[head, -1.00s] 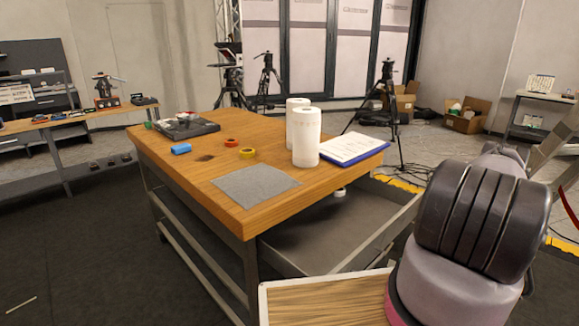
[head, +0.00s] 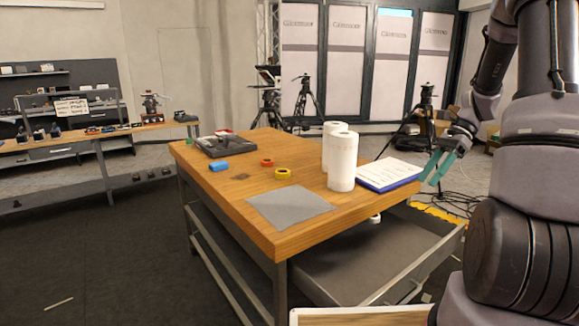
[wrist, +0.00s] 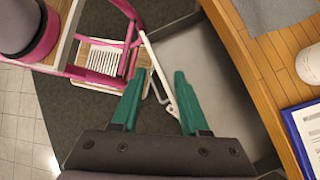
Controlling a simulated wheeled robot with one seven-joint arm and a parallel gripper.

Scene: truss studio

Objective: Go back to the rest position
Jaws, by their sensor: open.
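My gripper (head: 438,168) shows at the right of the head view, with its green fingers pointing down beside the table's right edge. In the wrist view my gripper (wrist: 154,105) has its two green fingers apart, with nothing between them. Below it are the open drawer (wrist: 197,62) and the dark floor. My arm is raised at the right side of the head view.
Floor at left is clear.

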